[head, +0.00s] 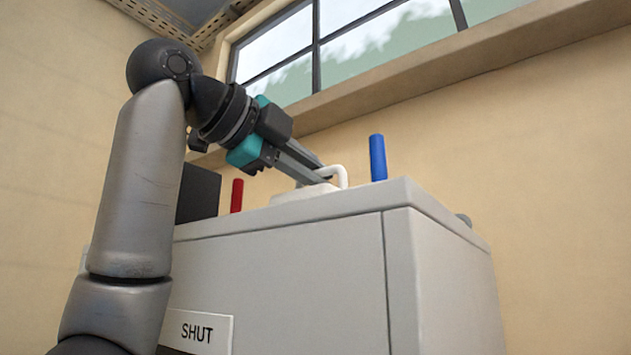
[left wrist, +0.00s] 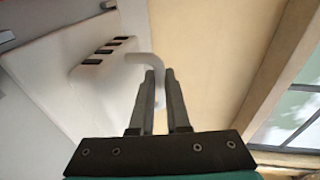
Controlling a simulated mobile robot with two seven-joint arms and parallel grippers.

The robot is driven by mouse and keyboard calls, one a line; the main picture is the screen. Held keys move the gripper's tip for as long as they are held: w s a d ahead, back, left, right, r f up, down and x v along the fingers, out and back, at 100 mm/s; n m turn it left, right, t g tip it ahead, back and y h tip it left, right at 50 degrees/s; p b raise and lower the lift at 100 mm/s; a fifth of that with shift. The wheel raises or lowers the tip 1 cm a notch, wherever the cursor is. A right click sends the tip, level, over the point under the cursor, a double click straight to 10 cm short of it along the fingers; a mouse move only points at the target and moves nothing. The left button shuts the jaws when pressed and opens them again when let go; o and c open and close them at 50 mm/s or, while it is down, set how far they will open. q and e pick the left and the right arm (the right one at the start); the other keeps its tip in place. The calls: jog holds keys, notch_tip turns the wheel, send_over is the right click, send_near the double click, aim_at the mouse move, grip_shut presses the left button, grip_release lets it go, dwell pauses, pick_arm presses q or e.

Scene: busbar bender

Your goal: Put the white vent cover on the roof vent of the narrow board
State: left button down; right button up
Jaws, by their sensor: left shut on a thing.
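The white vent cover (head: 304,193) is a low white block with a bent white handle (head: 343,174). In the head view it is at the top of the grey cabinet, near the front edge. Whether it rests on the roof or on a vent is hidden by that edge. In the left wrist view the cover (left wrist: 82,76) shows a row of dark slots along one side. My left gripper (head: 326,179) reaches down from the upper left and is shut on the handle; its fingers (left wrist: 158,72) lie on either side of it. My right gripper is not in view.
The grey cabinet (head: 290,270) carries a "SHUT" label (head: 198,331) on its front. A red post (head: 237,196) and a dark box (head: 198,193) stand left of the cover, and a blue post (head: 377,158) stands close on its right. A wall with a window is behind.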

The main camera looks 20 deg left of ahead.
pick_arm(q)
jog(key=shift+f, duration=0.1)
jog(key=shift+f, duration=0.2)
jog(key=c, duration=0.9)
grip_release()
jog(key=shift+r, duration=0.25)
jog(key=b+v, duration=0.2)
jog(key=v, duration=1)
